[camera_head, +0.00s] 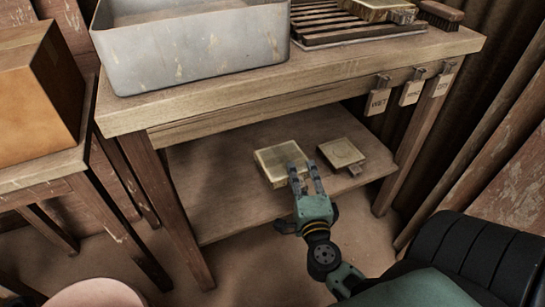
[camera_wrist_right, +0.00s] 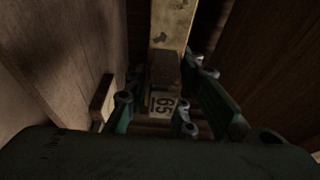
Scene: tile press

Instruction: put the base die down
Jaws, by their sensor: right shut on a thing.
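My right gripper (camera_head: 303,172) reaches to the lower shelf and is shut on a square, brass-coloured die (camera_head: 276,160), which I take to be the base die. In the right wrist view, a dark stub (camera_wrist_right: 165,70) with a pale label (camera_wrist_right: 162,105) reading "65" sits between the fingers, and the brass-coloured body (camera_wrist_right: 171,25) extends beyond it. The die is at or just above the shelf; I cannot tell whether it touches. My left gripper is not in view.
A second square die (camera_head: 342,152) lies on the lower shelf (camera_head: 222,195) just right of the held one. The shelf's left part is bare. The workbench (camera_head: 210,112) above carries a metal tub (camera_head: 195,55), a slatted rack (camera_head: 325,25) and a brush (camera_head: 440,14). Labels (camera_head: 378,101) hang from its edge.

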